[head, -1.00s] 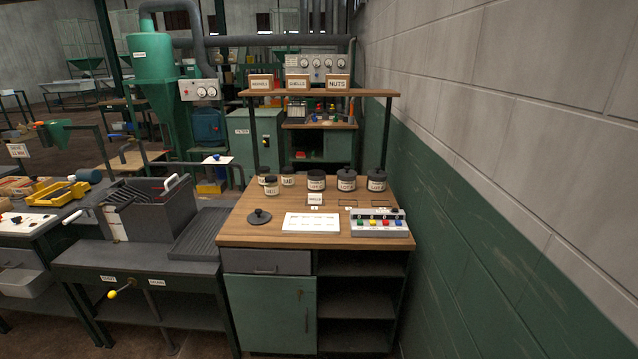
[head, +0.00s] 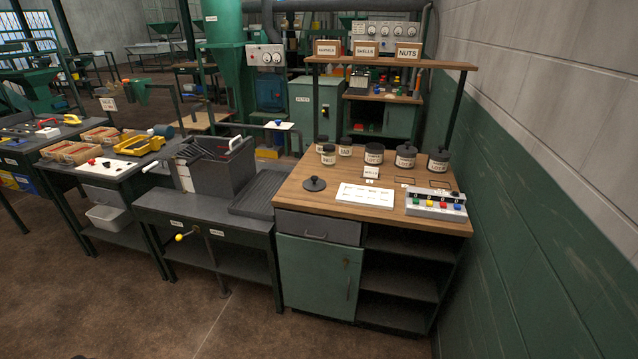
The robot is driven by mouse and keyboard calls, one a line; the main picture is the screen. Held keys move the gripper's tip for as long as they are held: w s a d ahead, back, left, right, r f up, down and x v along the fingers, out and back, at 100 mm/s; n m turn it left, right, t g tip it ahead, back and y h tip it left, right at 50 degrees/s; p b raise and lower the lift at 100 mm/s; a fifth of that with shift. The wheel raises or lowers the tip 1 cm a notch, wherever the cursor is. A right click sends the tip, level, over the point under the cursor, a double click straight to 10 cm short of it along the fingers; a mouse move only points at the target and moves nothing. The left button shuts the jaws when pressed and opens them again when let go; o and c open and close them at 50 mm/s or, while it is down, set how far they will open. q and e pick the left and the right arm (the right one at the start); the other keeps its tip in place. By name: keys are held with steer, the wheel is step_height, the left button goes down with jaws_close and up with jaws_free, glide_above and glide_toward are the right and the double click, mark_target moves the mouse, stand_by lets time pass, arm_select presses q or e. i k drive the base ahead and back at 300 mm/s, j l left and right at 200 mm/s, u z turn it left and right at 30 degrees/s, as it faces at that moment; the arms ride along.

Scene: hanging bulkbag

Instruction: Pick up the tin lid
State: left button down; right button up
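The tin lid (head: 314,184), a dark round disc with a knob on top, lies on the wooden worktop (head: 293,197) near its left front corner. It is left of a white card (head: 363,195). Several labelled tins with dark lids stand behind it, among them a small one (head: 328,154) and larger ones (head: 405,155) (head: 437,161). Neither of my grippers is in the head view.
A button box (head: 436,203) sits at the worktop's right end, close to the wall (head: 530,180). A shelf (head: 390,61) with labelled boxes spans above the tins. A grey bin bench (head: 205,205) adjoins on the left. The floor in front is clear.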

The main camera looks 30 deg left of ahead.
mark_target(313, 183)
steer(key=z, duration=0.35)
steer(key=j+z, duration=0.4)
steer(key=j, duration=0.15)
steer(key=j+z, duration=0.45)
steer(key=k+j+z, duration=0.25)
steer(key=j+z, duration=0.15)
steer(key=j, duration=0.15)
